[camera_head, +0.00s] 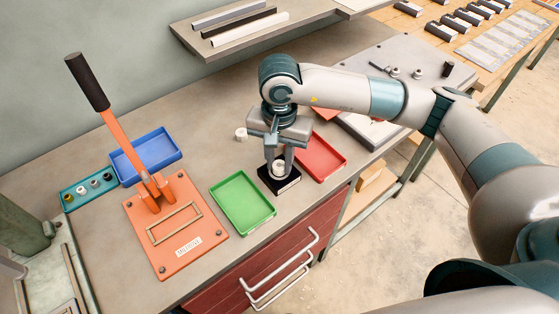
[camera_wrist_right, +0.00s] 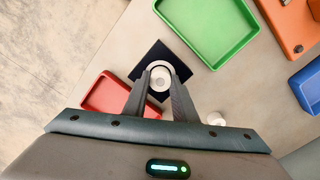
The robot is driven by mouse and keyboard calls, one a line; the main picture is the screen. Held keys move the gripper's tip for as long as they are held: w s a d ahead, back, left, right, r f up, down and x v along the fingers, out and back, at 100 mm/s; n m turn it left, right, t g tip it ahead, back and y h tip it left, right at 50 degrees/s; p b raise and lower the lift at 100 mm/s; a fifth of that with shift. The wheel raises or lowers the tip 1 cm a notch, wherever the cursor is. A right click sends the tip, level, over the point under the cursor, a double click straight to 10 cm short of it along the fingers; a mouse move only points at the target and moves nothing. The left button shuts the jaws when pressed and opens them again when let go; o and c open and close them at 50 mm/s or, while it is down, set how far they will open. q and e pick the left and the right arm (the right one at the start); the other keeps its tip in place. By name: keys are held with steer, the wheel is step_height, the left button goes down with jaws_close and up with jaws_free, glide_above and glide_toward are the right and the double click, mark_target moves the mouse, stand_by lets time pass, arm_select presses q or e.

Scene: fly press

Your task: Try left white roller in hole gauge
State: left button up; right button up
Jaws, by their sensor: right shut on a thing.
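My right gripper (camera_head: 279,165) points down over the hole gauge (camera_head: 288,185), a black square block near the bench's front edge. Its fingers are shut on a white roller (camera_head: 279,171), which also shows between the fingertips in the right wrist view (camera_wrist_right: 160,78). The roller is upright over the middle of the gauge; I cannot tell how far it sits in the hole. The gauge's dark corners show around it in the wrist view (camera_wrist_right: 148,55). A second white roller (camera_head: 241,134) stands on the bench behind and left of the gripper. My left gripper is not in view.
A green tray (camera_head: 243,204) lies left of the gauge and a red tray (camera_head: 322,158) right of it. An orange lever press (camera_head: 175,225), a blue tray (camera_head: 147,155) and a teal holder (camera_head: 89,190) with several small parts stand further left. A shelf (camera_head: 240,28) hangs behind.

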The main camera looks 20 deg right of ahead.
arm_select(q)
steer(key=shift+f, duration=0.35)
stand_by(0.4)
arm_select(e)
steer(key=o, duration=1.1)
arm_select(q)
steer(key=shift+b, duration=0.3)
arm_select(e)
steer(key=shift+r, duration=0.15)
steer(key=shift+r, duration=0.2)
step_height(320, 180, up, 6)
steer(key=shift+r+b, duration=0.15)
steer(key=shift+b, duration=1)
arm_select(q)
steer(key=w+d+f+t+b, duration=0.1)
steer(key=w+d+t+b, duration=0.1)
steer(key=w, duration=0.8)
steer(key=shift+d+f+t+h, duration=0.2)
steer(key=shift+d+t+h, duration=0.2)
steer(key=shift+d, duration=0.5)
arm_select(e)
step_height(320, 180, up, 10)
steer(key=shift+r, duration=0.25)
